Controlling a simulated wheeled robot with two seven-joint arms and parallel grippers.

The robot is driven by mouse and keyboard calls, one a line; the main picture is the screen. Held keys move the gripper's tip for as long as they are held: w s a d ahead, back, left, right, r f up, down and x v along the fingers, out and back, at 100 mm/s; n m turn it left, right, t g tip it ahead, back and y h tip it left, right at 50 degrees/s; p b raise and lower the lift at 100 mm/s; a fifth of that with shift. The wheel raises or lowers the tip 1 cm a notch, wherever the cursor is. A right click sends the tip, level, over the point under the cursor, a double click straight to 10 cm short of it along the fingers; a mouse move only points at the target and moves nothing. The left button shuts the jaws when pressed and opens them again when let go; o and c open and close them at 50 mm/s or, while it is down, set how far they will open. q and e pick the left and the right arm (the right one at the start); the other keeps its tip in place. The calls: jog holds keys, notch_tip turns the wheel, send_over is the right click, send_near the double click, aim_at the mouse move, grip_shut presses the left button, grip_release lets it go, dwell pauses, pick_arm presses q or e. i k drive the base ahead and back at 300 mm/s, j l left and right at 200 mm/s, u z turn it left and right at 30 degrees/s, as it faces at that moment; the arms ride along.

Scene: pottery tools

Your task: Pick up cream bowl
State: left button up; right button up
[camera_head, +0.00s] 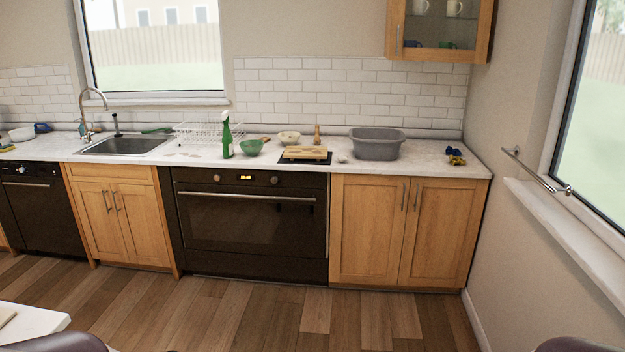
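The cream bowl (289,138) stands upright on the kitchen counter, toward the back, above the oven. A green bowl (251,147) is in front of it and to its left. A wooden board (305,153) on a dark plate is in front of it and to its right. Neither of my grippers shows in the head view, so I cannot see their state.
A green spray bottle (227,135) and a white dish rack (196,132) stand left of the bowls. A grey basin (376,144) stands to the right. Bare wooden floor (250,315) lies before the oven (250,222). A white tabletop corner (35,323) is at lower left.

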aim_at(289, 139)
jog(key=i, duration=2.35)
